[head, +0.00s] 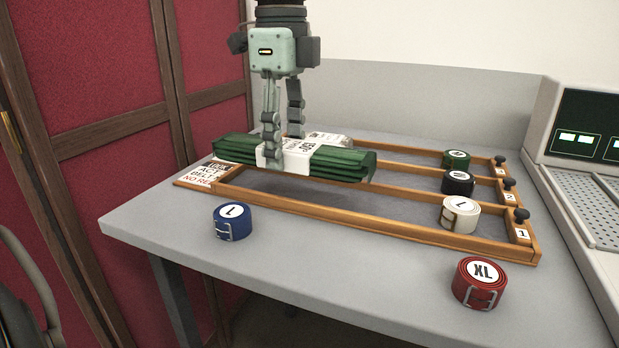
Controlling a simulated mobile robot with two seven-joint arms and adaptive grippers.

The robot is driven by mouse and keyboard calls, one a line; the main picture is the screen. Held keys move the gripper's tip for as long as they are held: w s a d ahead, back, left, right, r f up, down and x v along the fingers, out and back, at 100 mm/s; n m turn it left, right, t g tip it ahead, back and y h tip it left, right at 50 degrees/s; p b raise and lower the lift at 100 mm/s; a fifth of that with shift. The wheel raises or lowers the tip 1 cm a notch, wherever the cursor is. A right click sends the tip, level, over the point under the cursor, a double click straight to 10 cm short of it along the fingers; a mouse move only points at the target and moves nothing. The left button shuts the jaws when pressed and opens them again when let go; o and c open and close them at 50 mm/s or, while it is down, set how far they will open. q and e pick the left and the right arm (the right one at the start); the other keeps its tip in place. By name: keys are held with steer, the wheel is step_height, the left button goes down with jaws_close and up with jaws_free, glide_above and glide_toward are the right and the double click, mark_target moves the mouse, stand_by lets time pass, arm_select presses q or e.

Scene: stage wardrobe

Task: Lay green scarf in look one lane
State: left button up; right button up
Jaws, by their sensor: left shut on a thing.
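The green scarf (340,164) is folded into a flat bundle with a printed white paper band around its middle. My left gripper (280,150) comes down from above and is shut on the scarf at the band. The scarf is over the left end of the wooden lane rack (370,217) and appears held above it; the exact gap is hard to tell. Lane one, nearest me, carries a tag 1 (521,234) at its right end and a cream belt roll (460,214) near that end. The scarf hides part of the lanes' left ends. My right gripper is not in view.
A black belt roll (458,182) and a green belt roll (455,160) sit in the farther lanes. A blue roll (232,222) and a red XL roll (480,284) lie on the grey table in front. A printed card (208,174) is at the rack's left. A console (590,190) stands right.

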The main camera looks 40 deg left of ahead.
arm_select(q)
glide_above(312, 195)
step_height(312, 195, down, 4)
steer(key=shift+s+r+p, duration=0.1)
steer(key=shift+r+p, duration=0.1)
steer(key=shift+p, duration=0.1)
steer(key=shift+w+f, duration=0.15)
steer(key=shift+w, duration=0.05)
step_height(312, 195, down, 4)
steer(key=shift+r, duration=0.1)
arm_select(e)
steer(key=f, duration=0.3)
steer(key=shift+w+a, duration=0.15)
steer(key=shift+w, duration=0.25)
